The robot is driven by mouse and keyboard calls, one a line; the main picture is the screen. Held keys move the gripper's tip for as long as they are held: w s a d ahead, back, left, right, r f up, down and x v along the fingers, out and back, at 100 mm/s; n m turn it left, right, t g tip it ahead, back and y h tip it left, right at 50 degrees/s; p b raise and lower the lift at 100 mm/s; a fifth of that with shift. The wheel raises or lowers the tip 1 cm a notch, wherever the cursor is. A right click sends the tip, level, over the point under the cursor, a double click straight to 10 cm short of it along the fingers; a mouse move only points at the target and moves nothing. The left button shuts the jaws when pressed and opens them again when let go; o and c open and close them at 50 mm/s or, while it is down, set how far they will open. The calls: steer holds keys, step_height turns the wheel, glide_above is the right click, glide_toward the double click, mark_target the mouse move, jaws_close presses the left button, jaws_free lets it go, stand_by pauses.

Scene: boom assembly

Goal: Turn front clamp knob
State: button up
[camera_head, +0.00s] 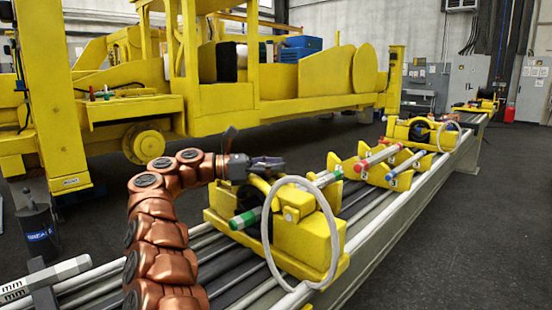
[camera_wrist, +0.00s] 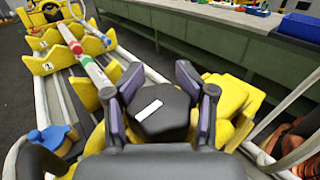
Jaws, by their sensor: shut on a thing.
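The front clamp (camera_head: 308,243) is a yellow block on the rails in the head view, with a large pale ring on its near side. In the wrist view its knob (camera_wrist: 164,116) is black and faceted, with a white bar mark on top running slantwise. My gripper (camera_head: 270,165) is above the clamp's far side in the head view, where the knob is hidden. In the wrist view my gripper (camera_wrist: 160,84) has one finger on each side of the knob and is shut on it. A tube with a green band (camera_head: 245,218) lies through the clamp.
Yellow V-shaped supports (camera_head: 346,163) holding tubes with red (camera_head: 374,159) and blue ends stand farther along the rails. Another yellow clamp (camera_head: 414,131) is beyond them. A green workbench (camera_wrist: 222,42) with a blue bin (camera_wrist: 300,27) shows in the wrist view. Open floor lies right of the rails.

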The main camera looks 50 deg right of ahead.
steer(key=shift+w+a+r, duration=0.15)
steer(key=shift+w+a, duration=0.05)
stand_by(0.3)
steer(key=o, duration=0.9)
steer(key=shift+w+a, duration=0.1)
steer(key=shift+a, duration=0.05)
steer(key=shift+o, duration=0.5)
steer(key=shift+s+d, duration=0.2)
steer(key=shift+s+r, duration=0.1)
steer(key=shift+r, duration=4.75)
